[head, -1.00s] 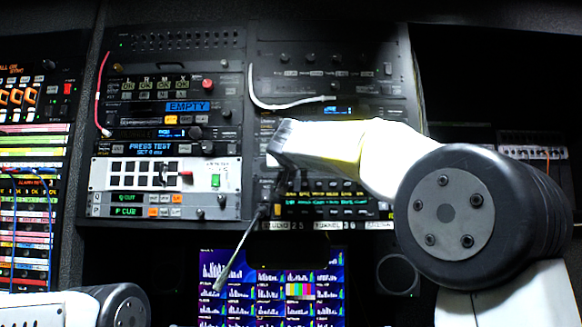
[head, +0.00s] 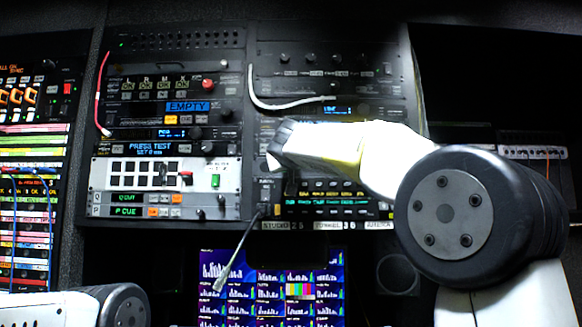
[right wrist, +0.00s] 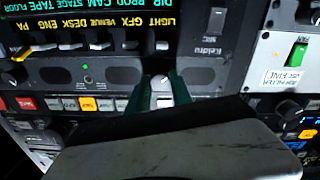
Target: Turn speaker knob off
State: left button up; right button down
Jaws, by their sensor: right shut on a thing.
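In the right wrist view, the speaker knob (right wrist: 163,80) is a small light-topped knob on a grey panel (right wrist: 205,75) marked "Keldru". My right gripper (right wrist: 160,88) has its two dark green fingers on either side of the knob and is shut on it. The fingers hide most of the knob's sides, so its pointer position cannot be read. In the head view, my right gripper (head: 280,150) is at the lower part of the middle rack, and the arm hides the knob there. My left gripper is not in view; only part of my left arm shows at bottom left.
Next to the knob's panel is a white panel with a green switch (right wrist: 297,52). A row of lever switches (right wrist: 95,42) and lit buttons (right wrist: 68,103) lie close by. A gooseneck microphone (head: 232,258) stands before the monitor (head: 270,290). A white cable (head: 285,105) hangs above my right gripper.

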dwell(0.3)
jog(key=c, duration=1.1)
grip_release()
jog(key=shift+c, duration=0.2)
jog(key=s, duration=0.8)
jog(key=shift+w, duration=0.1)
